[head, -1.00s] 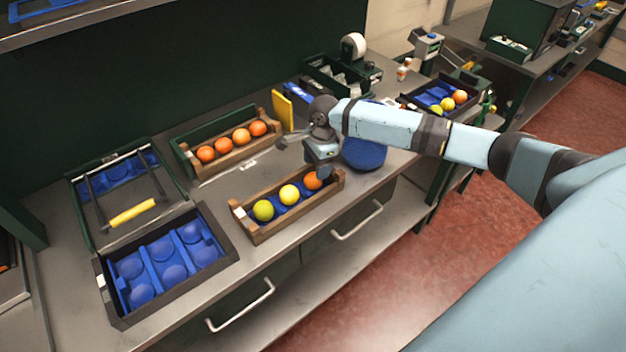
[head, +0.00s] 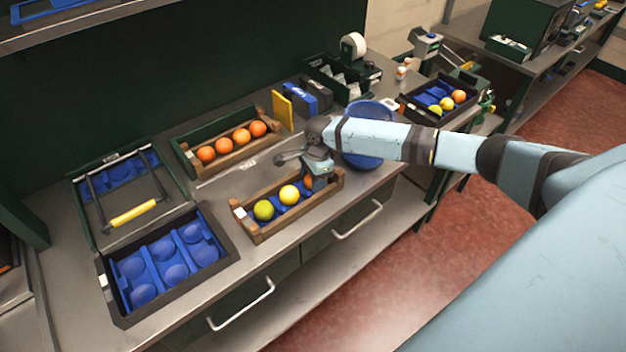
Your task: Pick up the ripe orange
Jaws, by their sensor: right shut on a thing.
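A wooden crate (head: 262,236) with a blue insert stands near the front edge of the bench. It holds a green fruit (head: 263,210), a yellow fruit (head: 289,194) and, at its right end, the ripe orange (head: 308,183). My right gripper (head: 317,178) points down over that right end and is shut on the ripe orange. The gripper hides most of the orange, so I cannot tell whether it is clear of the insert. My left gripper is not in view.
Behind is another crate with several oranges (head: 241,137). To the left are an empty blue-lined tray (head: 233,258) and a crate with a yellow handle (head: 133,213). A blue bowl (head: 366,160) stands right, partly behind my arm. Another fruit tray (head: 408,108) stands farther right.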

